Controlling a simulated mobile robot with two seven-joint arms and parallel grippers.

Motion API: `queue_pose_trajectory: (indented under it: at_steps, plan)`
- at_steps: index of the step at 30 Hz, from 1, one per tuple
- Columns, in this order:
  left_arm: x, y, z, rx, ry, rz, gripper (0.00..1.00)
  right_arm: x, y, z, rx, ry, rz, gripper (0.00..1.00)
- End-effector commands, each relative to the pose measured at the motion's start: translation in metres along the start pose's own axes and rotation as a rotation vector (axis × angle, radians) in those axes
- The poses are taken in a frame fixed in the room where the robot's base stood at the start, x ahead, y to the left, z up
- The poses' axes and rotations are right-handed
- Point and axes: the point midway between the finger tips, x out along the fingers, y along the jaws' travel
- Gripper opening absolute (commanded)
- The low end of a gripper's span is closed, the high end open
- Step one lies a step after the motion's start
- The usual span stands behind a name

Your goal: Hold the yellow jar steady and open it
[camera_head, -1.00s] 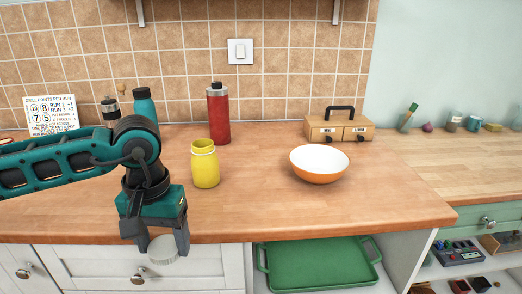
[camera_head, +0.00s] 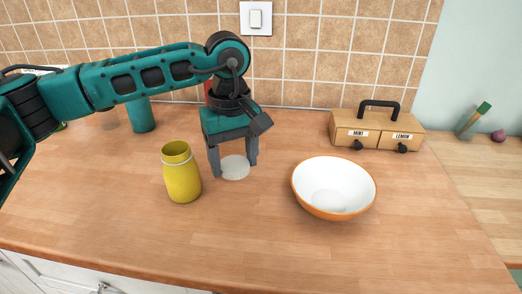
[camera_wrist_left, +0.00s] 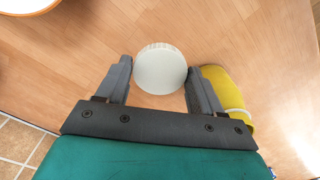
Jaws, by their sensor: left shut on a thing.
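The yellow jar (camera_head: 182,178) stands upright on the wooden counter with its mouth open and no lid on it. Its yellow side also shows in the left wrist view (camera_wrist_left: 230,92), partly hidden behind a finger. My left gripper (camera_head: 234,168) is to the right of the jar, pointing down, shut on a round white lid (camera_head: 235,167). The lid sits between the fingertips in the left wrist view (camera_wrist_left: 160,69). I cannot tell whether the lid touches the counter. My right gripper is not in view.
A white and orange bowl (camera_head: 333,188) stands right of the gripper. A wooden two-drawer box (camera_head: 376,132) is at the back right. A teal bottle (camera_head: 141,115) stands behind the jar, and a red bottle is mostly hidden by my arm. The front counter is clear.

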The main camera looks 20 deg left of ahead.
Motion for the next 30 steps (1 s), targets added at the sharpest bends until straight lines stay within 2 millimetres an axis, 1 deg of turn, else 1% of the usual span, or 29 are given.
queue_pose_trajectory:
  at_steps: [1, 3, 12, 21, 30]
  plan:
    - [-0.008, 0.000, -0.007, -0.113, 0.002, 0.002, 0.30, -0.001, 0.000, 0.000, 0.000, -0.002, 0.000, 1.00]
    - [-0.017, 0.000, -0.014, -0.273, 0.003, 0.003, 0.30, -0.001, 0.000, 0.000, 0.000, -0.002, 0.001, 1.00]
    - [-0.053, -0.004, -0.044, -0.957, 0.002, 0.003, 0.30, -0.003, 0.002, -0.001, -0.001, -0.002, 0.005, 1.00]
    - [-0.090, -0.013, -0.069, -1.631, -0.001, 0.002, 0.30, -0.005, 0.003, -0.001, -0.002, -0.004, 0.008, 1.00]
    - [-0.124, -0.025, -0.089, -2.268, -0.005, -0.003, 0.30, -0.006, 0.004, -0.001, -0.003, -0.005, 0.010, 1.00]
